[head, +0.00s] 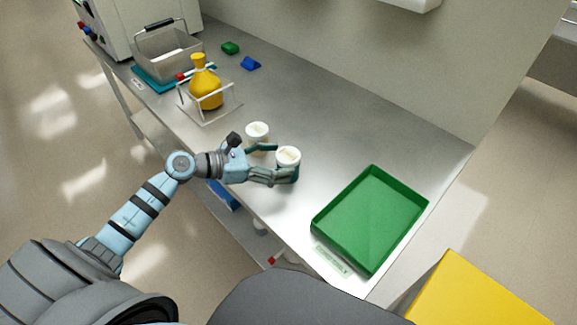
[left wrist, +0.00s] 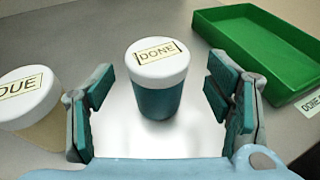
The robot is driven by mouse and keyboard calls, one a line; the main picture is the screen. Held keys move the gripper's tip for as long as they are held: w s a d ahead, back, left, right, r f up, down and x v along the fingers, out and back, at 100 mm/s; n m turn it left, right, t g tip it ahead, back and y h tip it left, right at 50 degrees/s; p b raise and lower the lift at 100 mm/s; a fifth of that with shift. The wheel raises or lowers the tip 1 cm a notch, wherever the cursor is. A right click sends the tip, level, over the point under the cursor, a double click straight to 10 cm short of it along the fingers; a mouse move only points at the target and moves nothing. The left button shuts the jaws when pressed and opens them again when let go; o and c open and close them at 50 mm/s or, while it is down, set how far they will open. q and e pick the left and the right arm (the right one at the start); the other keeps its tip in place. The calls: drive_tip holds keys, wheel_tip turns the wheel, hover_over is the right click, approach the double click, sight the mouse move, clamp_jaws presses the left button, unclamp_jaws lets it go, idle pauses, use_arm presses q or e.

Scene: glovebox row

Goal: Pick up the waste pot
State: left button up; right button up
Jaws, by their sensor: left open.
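Two white-lidded pots stand upright on the steel bench. The pot marked DONE (head: 288,157) has a teal body and shows in the left wrist view (left wrist: 157,85). The pot marked DUE (head: 257,132) has a beige body and is at the left edge of the left wrist view (left wrist: 28,105). No pot reads "waste" in these frames. My left gripper (head: 275,166) is open, its teal-padded fingers either side of the DONE pot, with gaps visible in the left wrist view (left wrist: 158,98). The DUE pot is just outside its left finger. My right gripper is not in view.
A green tray (head: 370,215), empty, lies to the right with a label at its front edge. A yellow flask (head: 205,88) in a wire rack, a grey basket (head: 168,55), and green (head: 230,47) and blue (head: 251,64) items stand further back. The bench behind the pots is clear.

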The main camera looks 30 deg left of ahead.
sight(288, 160)
use_arm(q)
drive_tip(key=x, duration=0.3)
drive_tip(key=shift+w+d+f, duration=0.1)
drive_tip(key=shift+w+f, duration=0.15)
drive_tip(key=shift+w, duration=0.05)
drive_tip(key=shift+s, duration=0.1)
drive_tip(key=c, duration=1.4)
drive_tip(key=shift+o, duration=0.2)
drive_tip(key=shift+r, duration=0.1)
